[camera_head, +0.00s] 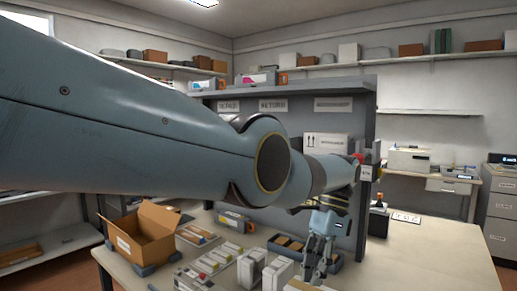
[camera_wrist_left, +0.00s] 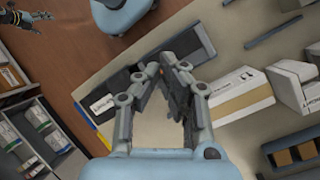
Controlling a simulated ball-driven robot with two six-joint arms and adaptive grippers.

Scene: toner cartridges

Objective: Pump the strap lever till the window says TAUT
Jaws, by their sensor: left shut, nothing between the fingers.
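My left arm crosses the head view from the left. I cannot make out a strap lever or a window with the word TAUT in either view; my own arm covers part of the bench in the head view.
An open cardboard box (camera_head: 146,238) stands on the table at the left. White cartons (camera_head: 250,270) stand at the front middle. A dark tray with brown pieces (camera_head: 290,243) lies near the gripper. A grey labelled rack (camera_head: 290,104) rises behind. The table's right side (camera_head: 425,255) is mostly clear.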

